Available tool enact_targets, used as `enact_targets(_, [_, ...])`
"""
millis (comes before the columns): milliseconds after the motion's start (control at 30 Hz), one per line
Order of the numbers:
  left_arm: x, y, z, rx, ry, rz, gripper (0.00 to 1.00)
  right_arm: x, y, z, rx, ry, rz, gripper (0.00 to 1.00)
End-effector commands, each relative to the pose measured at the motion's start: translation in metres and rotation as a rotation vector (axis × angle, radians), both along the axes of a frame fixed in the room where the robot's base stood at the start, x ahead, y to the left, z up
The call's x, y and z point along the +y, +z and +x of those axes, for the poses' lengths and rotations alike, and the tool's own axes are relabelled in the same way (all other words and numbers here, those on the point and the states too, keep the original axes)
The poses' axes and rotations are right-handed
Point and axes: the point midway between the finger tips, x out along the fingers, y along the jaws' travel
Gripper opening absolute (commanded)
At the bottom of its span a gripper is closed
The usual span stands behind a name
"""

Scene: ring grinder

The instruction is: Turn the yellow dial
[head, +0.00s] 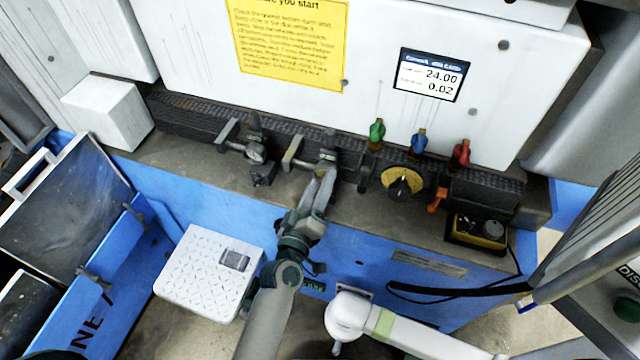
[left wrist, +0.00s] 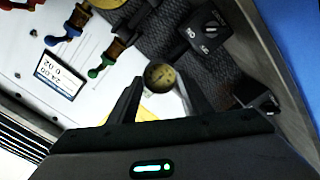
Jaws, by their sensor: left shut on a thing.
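The yellow dial (head: 402,182) is a round yellow disc with a black knob on the front of the machine. It sits below the green and blue valve handles. Part of a yellow disc (left wrist: 101,3), likely the same dial, shows at the top edge of the left wrist view. My left gripper (head: 328,164) is at the fittings to the left of the dial, apart from it. In the left wrist view its two fingers (left wrist: 160,88) are on either side of a small round gauge (left wrist: 160,77), shut on it. My right gripper is not in view.
Green (head: 377,132), blue (head: 419,140) and red (head: 460,152) valve handles stand above the dial. An orange handle (head: 437,202) is close on its right. Another gauge (head: 255,153) is further left. A display (head: 430,75) reads 24.00 and 0.02. A black cable (head: 450,292) hangs below.

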Motion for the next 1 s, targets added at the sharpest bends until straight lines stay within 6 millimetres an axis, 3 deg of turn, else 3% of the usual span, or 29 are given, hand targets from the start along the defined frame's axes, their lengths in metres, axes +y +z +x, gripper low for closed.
enact_targets(100, [0.000,0.000,0.000,-0.001,0.001,0.001,0.22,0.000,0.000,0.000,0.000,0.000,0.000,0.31])
enact_targets(133, [0.000,0.000,0.000,-0.001,0.001,0.001,0.52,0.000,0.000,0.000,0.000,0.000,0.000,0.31])
enact_targets(200, [0.000,0.000,0.000,-0.001,0.001,0.001,0.64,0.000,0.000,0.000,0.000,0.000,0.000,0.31])
enact_targets(667, [0.002,-0.001,-0.005,-0.001,0.000,0.002,0.64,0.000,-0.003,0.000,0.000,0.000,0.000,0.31])
enact_targets(1000, [0.015,-0.004,-0.046,0.000,0.001,0.003,0.64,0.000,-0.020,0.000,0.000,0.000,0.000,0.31])
